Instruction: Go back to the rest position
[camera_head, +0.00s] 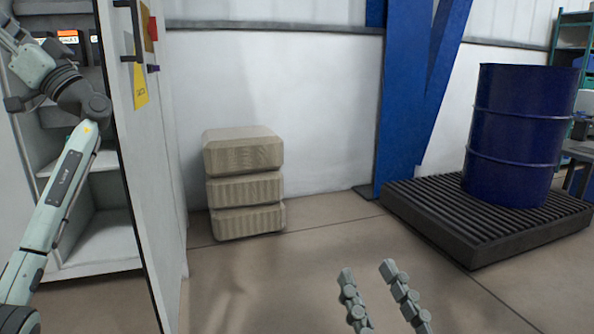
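My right gripper (368,272) shows at the bottom, right of centre. Its two grey segmented fingers are apart with nothing between them, over bare floor. My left arm comes in from the left edge and reaches up along the open cabinet (105,236). The end of the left arm is at the upper left, in front of the cabinet's shelves. The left fingers cannot be made out there, so I cannot tell what they hold.
The cabinet door (150,170) stands open, close to the right of my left arm. Stacked beige blocks (244,188) stand by the wall. A blue drum (515,135) stands on a black grated pallet (440,226) at right. The middle floor (300,270) is clear.

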